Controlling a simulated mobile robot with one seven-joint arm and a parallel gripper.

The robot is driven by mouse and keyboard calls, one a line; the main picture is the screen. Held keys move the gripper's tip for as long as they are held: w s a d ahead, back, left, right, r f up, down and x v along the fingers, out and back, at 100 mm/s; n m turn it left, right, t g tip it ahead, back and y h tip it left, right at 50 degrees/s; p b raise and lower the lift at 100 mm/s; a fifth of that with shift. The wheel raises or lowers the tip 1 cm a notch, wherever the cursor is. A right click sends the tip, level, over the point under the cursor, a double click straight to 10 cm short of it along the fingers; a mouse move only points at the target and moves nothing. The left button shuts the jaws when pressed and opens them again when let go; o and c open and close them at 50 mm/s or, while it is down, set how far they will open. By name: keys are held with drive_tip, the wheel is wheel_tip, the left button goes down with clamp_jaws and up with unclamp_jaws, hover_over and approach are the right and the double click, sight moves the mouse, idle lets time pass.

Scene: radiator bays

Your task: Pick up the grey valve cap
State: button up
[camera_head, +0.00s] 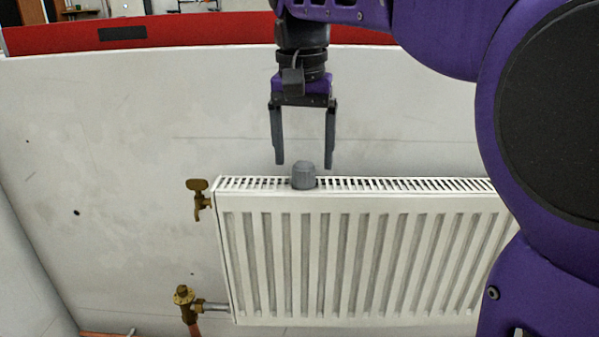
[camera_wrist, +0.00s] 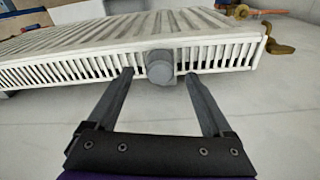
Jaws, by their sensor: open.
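The grey valve cap (camera_head: 304,175) stands on the top grille of the white radiator (camera_head: 350,255), towards its left end. In the wrist view the cap (camera_wrist: 160,68) shows as a round grey knob against the grille, between the two fingertips in the picture. My gripper (camera_head: 304,163) is open and empty, its fingers pointing down above the cap. The fingertips in the wrist view (camera_wrist: 158,74) lie on either side of the cap, with a gap on each side. I cannot tell exactly how far the tips are above the grille.
A brass bleed valve (camera_head: 199,198) sticks out at the radiator's upper left corner. A brass valve (camera_head: 184,296) with a pipe sits at the lower left. The pale wall (camera_head: 120,140) rises behind the radiator, with a red band (camera_head: 190,33) along its top.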

wheel_tip(320, 180, down, 3)
drive_tip(key=shift+w+r, duration=0.1)
drive_tip(key=shift+w, duration=0.05)
drive_tip(key=shift+c, duration=0.2)
clamp_jaws()
